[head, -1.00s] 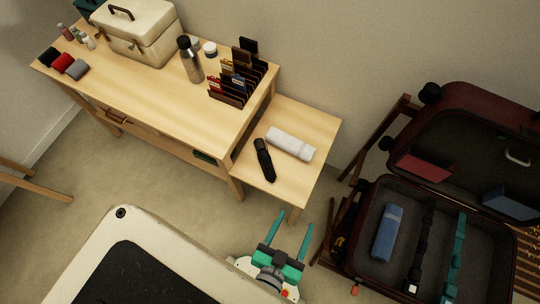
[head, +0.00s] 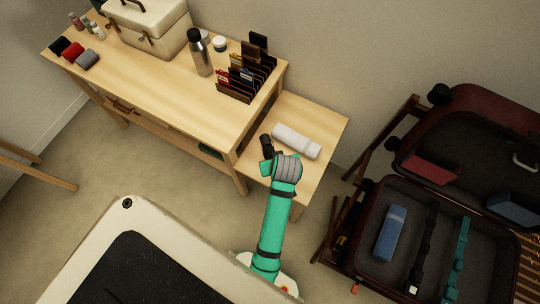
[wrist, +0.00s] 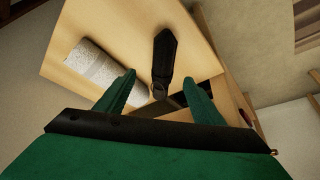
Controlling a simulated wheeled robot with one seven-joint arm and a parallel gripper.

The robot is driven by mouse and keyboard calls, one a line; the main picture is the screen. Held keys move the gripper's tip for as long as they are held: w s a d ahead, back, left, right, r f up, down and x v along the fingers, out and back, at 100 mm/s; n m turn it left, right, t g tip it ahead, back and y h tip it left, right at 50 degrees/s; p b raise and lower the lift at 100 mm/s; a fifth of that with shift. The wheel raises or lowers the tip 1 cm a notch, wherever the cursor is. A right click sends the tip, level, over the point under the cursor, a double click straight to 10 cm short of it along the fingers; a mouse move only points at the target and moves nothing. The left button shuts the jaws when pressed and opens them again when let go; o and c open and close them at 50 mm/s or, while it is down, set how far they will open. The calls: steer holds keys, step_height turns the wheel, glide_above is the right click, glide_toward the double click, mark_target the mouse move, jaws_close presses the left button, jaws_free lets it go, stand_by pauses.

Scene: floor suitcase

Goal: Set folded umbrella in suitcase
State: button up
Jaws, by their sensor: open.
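The folded umbrella (head: 267,143) is a short black bundle lying on the low side table, partly hidden by my arm in the head view. In the wrist view the umbrella (wrist: 164,58) lies ahead of and between my two green fingers. My gripper (wrist: 159,80) is open, with nothing held; in the head view it is mostly hidden behind my wrist. The open suitcase (head: 408,225) rests on a wooden rack at the right. Its lower half holds a blue folded item (head: 390,233), with black and teal straps across it.
A white roll (head: 297,141) lies on the side table (head: 318,115) close to the umbrella; it also shows in the wrist view (wrist: 90,62). The larger table holds a steel bottle (head: 199,53), a card rack (head: 240,85) and a cream case (head: 150,30). Floor lies between side table and suitcase.

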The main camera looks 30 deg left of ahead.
mark_target(271, 155)
steer(key=shift+w+a+r+n+g, duration=0.3)
steer(key=shift+w+a+r+n, duration=0.15)
steer(key=shift+a, duration=0.15)
steer(key=shift+a+f, duration=0.1)
steer(key=shift+a, duration=0.05)
steer(key=x, duration=0.5)
steer(key=shift+a+f, duration=0.1)
steer(key=shift+f, duration=0.1)
steer(key=shift+x, duration=2.5)
steer(key=shift+w+r, duration=0.1)
steer(key=shift+w, duration=0.1)
steer(key=c, duration=1.3)
steer(key=shift+a, duration=0.1)
steer(key=shift+c, duration=0.9)
steer(key=shift+w+r, duration=0.1)
steer(key=shift+r, duration=0.05)
